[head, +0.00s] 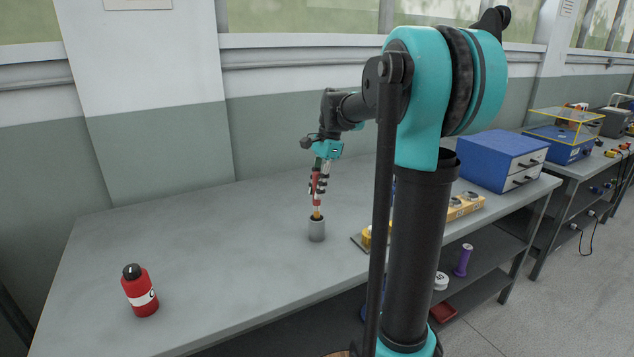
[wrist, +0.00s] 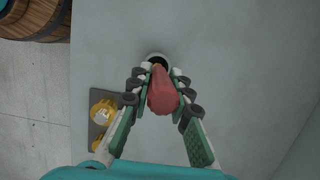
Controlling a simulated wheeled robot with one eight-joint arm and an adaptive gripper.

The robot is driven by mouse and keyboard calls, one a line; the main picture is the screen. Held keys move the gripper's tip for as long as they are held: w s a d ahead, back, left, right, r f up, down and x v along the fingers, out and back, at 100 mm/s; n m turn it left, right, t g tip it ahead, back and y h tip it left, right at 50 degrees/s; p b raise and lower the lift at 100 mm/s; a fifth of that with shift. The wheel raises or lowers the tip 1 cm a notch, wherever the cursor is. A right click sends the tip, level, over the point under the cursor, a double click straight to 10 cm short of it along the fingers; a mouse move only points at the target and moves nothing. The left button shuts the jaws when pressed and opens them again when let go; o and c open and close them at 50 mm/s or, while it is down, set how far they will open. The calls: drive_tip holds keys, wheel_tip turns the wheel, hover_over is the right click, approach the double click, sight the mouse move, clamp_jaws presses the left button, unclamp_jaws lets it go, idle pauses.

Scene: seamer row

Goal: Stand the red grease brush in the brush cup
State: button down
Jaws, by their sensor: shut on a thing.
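The red grease brush (wrist: 163,94) is held between the fingers of my gripper (wrist: 157,75), which is shut on it. The grey brush cup (head: 316,231) stands upright on the bench directly under the brush. The tip is at the cup's mouth; I cannot tell how far inside it is. In the wrist view the cup's rim (wrist: 154,56) shows just beyond the fingertips, with its opening partly hidden by brush and fingers.
A red bottle with a black cap (head: 140,291) stands at the front left of the bench (head: 215,260). A plate with yellow parts (wrist: 101,112) lies beside the cup, partly behind my arm in the head view. A blue drawer box (head: 498,161) stands farther right.

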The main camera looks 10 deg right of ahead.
sight(316, 204)
drive_tip(key=shift+d+x, duration=0.25)
drive_tip(key=shift+x, duration=0.8)
drive_tip(key=shift+d+x, duration=0.25)
drive_tip(key=shift+x, duration=0.85)
drive_tip(key=shift+w+f, duration=0.15)
drive_tip(key=c, duration=1.3)
unclamp_jaws()
drive_tip(key=v, duration=1.2)
